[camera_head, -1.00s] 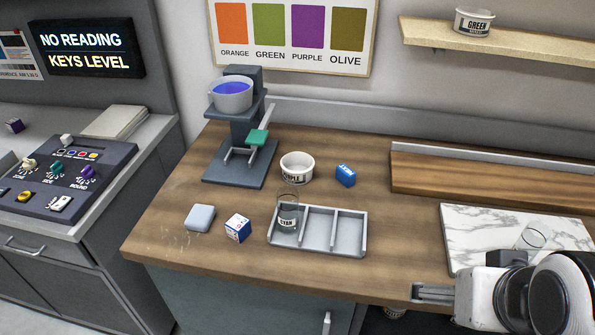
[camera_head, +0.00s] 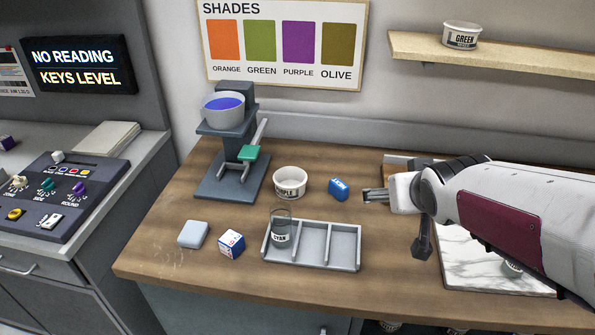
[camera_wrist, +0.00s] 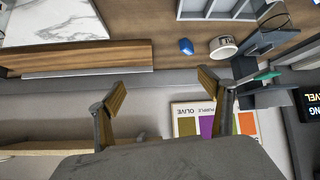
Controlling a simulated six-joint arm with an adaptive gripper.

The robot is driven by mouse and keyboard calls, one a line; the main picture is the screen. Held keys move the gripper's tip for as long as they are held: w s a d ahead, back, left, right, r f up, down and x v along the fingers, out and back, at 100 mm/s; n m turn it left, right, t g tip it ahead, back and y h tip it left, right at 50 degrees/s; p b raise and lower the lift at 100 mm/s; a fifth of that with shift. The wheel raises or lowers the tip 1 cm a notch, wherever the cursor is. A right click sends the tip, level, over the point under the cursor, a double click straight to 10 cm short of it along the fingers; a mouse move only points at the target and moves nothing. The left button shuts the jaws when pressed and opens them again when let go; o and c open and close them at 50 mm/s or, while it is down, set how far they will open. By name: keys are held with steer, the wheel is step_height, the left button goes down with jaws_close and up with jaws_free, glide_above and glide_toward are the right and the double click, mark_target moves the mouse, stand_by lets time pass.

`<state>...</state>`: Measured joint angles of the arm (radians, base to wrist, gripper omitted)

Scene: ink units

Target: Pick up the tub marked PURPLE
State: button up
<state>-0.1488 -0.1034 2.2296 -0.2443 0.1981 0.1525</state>
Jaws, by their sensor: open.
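The white tub (camera_head: 290,183) stands upright on the wooden counter, right of the grey stand; its label shows "PLE", the rest is turned out of sight. It also shows in the wrist view as a white tub (camera_wrist: 222,49) at the upper right. My gripper (camera_head: 370,195) is raised over the counter, to the right of the tub and the blue block. In the wrist view my gripper (camera_wrist: 162,90) has its two fingers spread wide with nothing between them. It is apart from the tub.
A blue block (camera_head: 338,189) lies between tub and gripper. A divided tray (camera_head: 312,262) with a glass marked CYAN (camera_head: 280,231) stands in front. The grey stand (camera_head: 232,160) holds a bowl of blue liquid (camera_head: 224,105). A tub marked GREEN (camera_head: 461,36) sits on the shelf.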

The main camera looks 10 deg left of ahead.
steer(key=w+a+f+n+t+y, duration=0.15)
steer(key=w+a+f, duration=0.35)
steer(key=w+a, duration=0.55)
steer(key=n+y, duration=0.3)
steer(key=y, duration=0.2)
glide_toward(292, 178)
steer(key=s+r, duration=0.3)
steer(key=r, duration=0.1)
steer(key=shift+s+a, duration=0.2)
steer(key=shift+a, duration=0.1)
steer(key=shift+x, duration=1.25)
steer(key=shift+w+f, duration=0.1)
steer(key=shift+w+a+f, duration=0.3)
steer(key=shift+w+f, duration=0.2)
steer(key=shift+w, duration=0.05)
steer(key=shift+w+a+f, duration=0.3)
steer(key=shift+w+f, duration=0.2)
steer(key=shift+w, duration=0.05)
steer(key=shift+x, duration=0.95)
steer(key=shift+r, duration=0.1)
steer(key=c, duration=1.4)
